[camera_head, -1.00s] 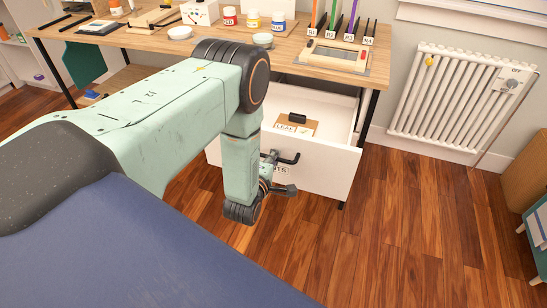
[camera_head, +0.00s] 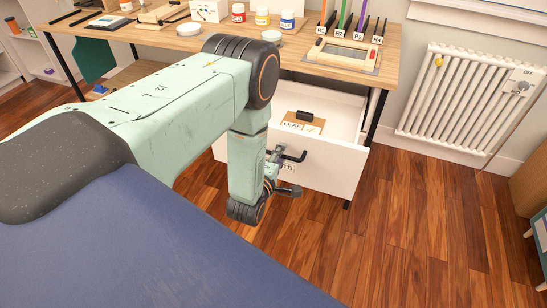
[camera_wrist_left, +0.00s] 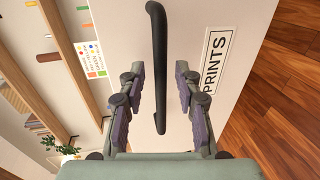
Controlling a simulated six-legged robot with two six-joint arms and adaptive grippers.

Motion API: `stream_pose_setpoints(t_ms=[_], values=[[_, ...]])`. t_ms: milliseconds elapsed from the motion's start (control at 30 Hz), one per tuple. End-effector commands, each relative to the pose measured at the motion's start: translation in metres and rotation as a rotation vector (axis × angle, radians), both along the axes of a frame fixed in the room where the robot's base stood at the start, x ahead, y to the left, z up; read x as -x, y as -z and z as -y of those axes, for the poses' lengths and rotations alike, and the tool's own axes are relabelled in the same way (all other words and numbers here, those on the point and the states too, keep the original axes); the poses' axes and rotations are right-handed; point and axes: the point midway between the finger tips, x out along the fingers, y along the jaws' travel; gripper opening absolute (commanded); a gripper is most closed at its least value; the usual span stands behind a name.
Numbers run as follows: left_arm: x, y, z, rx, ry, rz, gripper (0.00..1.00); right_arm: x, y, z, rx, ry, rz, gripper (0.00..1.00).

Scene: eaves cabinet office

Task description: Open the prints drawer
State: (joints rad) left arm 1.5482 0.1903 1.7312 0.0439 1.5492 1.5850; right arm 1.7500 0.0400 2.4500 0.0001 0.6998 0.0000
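The prints drawer (camera_head: 335,168) is a white drawer under the wooden desk. It stands pulled well out, with its inside showing. Its black bar handle (camera_head: 295,156) is on the front, beside a label partly hidden by my arm. In the left wrist view the label (camera_wrist_left: 215,62) reads PRINTS, and the handle (camera_wrist_left: 157,60) runs between my fingers. My left gripper (camera_wrist_left: 159,78) is open, one finger on each side of the handle with gaps showing. In the head view my left gripper (camera_head: 279,158) is at the drawer front. My right gripper is not in view.
A brown board with a LEAF card (camera_head: 301,122) lies in the drawer. The desk (camera_head: 345,76) carries paint jars, dishes and a rack of coloured rollers. A white radiator (camera_head: 465,100) stands on the right wall. The wooden floor (camera_head: 400,235) right of the drawer is clear.

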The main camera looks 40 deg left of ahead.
Motion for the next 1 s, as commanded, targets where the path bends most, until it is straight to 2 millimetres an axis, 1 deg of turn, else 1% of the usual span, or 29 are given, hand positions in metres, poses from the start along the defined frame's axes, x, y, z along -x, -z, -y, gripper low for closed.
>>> stream_pose_setpoints(t_ms=[300, 500, 600, 700, 1000], values=[[0.059, -0.012, 0.015, 0.000, 0.001, -0.005, 0.33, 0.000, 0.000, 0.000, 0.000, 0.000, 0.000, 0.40], [0.090, -0.019, 0.022, 0.002, 0.002, -0.002, 0.33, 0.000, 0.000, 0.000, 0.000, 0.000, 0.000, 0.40], [0.099, -0.021, 0.024, 0.001, 0.001, -0.001, 0.33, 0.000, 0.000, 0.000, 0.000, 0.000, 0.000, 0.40], [0.103, -0.022, 0.025, 0.001, 0.001, 0.001, 0.33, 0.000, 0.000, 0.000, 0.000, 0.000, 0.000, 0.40], [0.104, -0.023, 0.025, 0.001, 0.001, 0.002, 0.33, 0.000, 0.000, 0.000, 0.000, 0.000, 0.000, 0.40]])
